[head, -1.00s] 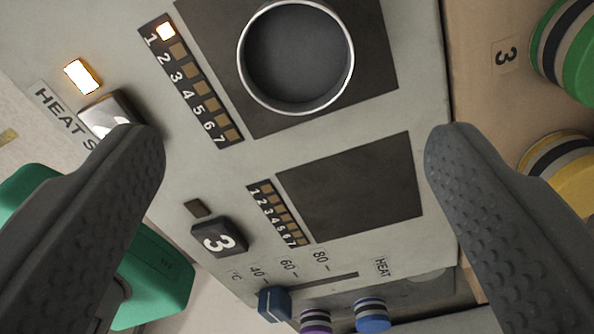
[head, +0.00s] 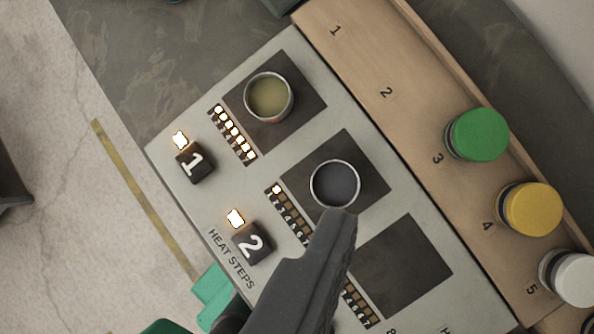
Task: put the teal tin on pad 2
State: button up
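A round tin (head: 335,186) with a bright rim and dark grey inside stands upright on the dark pad (head: 369,166) beside button 2. Its outer wall is mostly hidden from above, so I cannot tell whether it is teal. Another tin (head: 269,97) with olive contents and a trace of red on its side stands on pad 1 (head: 307,88). One dark finger of my gripper (head: 316,265) shows, its tip overlapping the near edge of the grey tin in the picture. I cannot tell whether they touch. The other finger is not in view.
Buttons 1 (head: 194,163) and 2 (head: 251,243) have lit lamps. Pad 1's strip has several lights lit, pad 2's one. The third pad (head: 403,265) looks bare. Green (head: 478,135), yellow (head: 531,209) and white (head: 572,278) lidded jars stand on the numbered wooden shelf (head: 400,125).

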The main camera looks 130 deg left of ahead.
jog(key=s+d+r+m+t, duration=0.2)
jog(key=s+r+t, duration=0.1)
jog(key=r, duration=0.5)
jog(key=s+d+r+m+t, duration=0.2)
jog(key=s+d+r+t, duration=0.1)
jog(key=r, duration=0.6)
jog(key=s+d+r+m+t+h, duration=0.1)
jog(key=s+d+r+m+t, duration=0.1)
jog(key=r, duration=0.7)
jog(key=s+m+t, duration=0.1)
jog(key=s, duration=0.1)
jog(key=shift+s+d+r, duration=0.15)
jog(key=shift+s+d, duration=0.15)
jog(key=shift+s, duration=0.05)
